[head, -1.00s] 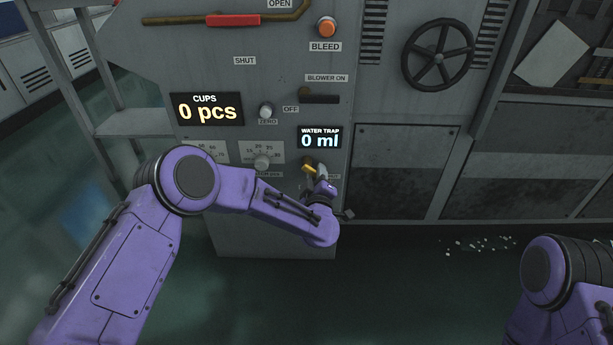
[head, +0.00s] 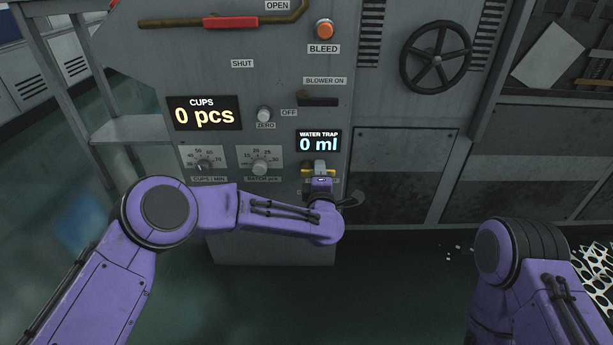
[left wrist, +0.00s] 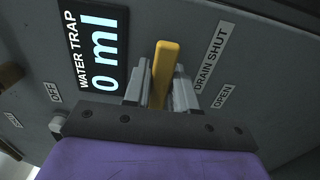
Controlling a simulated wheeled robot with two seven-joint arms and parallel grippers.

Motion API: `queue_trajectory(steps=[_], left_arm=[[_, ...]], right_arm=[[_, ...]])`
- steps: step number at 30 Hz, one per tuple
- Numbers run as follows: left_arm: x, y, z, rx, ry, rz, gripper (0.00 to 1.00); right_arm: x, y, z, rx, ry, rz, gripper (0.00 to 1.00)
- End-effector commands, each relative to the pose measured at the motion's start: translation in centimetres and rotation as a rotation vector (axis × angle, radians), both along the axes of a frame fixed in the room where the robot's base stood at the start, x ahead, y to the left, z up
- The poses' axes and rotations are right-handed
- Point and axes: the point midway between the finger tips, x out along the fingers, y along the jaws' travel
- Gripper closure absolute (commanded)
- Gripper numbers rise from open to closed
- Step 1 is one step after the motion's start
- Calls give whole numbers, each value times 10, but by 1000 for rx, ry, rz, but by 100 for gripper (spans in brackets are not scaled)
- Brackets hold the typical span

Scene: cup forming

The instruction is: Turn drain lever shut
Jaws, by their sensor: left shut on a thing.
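The drain lever is a yellow bar (head: 332,171) below the water trap display (head: 318,141), which reads 0 ml. It lies roughly level in the head view, partly covered by my gripper. In the left wrist view the lever (left wrist: 165,58) stands between the two grey fingers of my left gripper (left wrist: 160,80), which is shut on it. My left gripper (head: 319,172) also shows small in the head view. The DRAIN SHUT label (left wrist: 215,57) and the OPEN label (left wrist: 223,95) are right of the lever in the wrist view. My right gripper is out of view.
Two dials, a zero knob (head: 264,114) and the blower lever (head: 318,100) sit on the panel around my left arm. A handwheel (head: 435,58) is at upper right. White bits lie on the floor at right, near a perforated white sheet (head: 596,275).

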Motion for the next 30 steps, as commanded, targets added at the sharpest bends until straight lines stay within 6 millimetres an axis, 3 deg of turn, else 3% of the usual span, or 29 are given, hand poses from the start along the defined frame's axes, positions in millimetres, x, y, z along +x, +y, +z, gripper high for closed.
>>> queue_trajectory(steps=[15, 16, 17, 26, 30], left_arm=[[1, -7, 4, -19, -6, -10, 100], [1, -7, 4, -19, -6, -10, 64], [1, -7, 4, -18, -6, -10, 55], [-1, -4, 3, -16, -3, -6, 53], [-18, -7, 6, -14, -2, -10, 53]], right_arm=[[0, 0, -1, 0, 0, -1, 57], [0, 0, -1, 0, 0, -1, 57], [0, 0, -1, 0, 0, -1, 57], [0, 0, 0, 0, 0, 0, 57], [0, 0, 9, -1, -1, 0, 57]])
